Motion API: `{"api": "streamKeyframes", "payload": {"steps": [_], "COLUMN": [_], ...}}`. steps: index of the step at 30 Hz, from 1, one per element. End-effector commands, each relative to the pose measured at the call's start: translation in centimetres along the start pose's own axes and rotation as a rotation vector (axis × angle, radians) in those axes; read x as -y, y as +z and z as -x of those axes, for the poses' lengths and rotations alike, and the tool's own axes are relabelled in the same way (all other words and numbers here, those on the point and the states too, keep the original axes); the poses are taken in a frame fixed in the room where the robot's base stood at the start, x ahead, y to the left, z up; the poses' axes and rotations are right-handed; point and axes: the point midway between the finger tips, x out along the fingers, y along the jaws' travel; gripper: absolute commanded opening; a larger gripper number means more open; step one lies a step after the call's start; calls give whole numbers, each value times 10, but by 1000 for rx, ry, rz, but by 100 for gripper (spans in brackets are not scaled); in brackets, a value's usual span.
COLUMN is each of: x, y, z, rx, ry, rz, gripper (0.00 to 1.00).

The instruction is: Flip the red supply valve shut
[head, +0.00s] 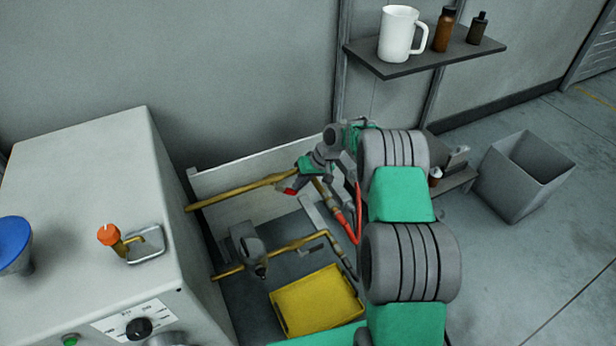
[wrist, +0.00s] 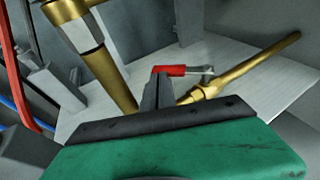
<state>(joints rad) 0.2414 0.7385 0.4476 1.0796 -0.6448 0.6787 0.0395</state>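The red supply valve's lever (wrist: 172,70) shows in the wrist view just beyond my fingertips. Its red grip points left from a silver end, at an angle to the brass pipe (wrist: 265,62). The brass valve body (wrist: 208,89) sits below the silver end. My gripper (wrist: 157,78) has its dark fingers together, with nothing visible between them. The tips overlap the lever's left end in view; I cannot tell whether they touch it. In the head view a red piece of the lever (head: 290,190) shows beside my gripper (head: 297,184), near the upper brass pipe (head: 235,193).
A thick brass pipe (wrist: 105,75) and red hose (wrist: 15,75) stand left in the wrist view. In the head view, a lower pipe (head: 300,241), yellow tray (head: 318,302), white cabinet (head: 75,190) and overhead shelf (head: 430,56) surround the work area. A grey bin (head: 520,180) stands right.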

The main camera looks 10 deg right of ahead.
Motion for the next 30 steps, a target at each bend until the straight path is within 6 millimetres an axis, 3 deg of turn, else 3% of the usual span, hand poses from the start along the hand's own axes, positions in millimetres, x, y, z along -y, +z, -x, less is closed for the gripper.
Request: {"api": "streamKeyframes", "payload": {"steps": [15,30], "x": [-7,-7], "y": [8,9], "z": [-22,-25], "rx": [-1,-1], "ry": [2,2], "rz": [-4,-4], "gripper": [0,0]}}
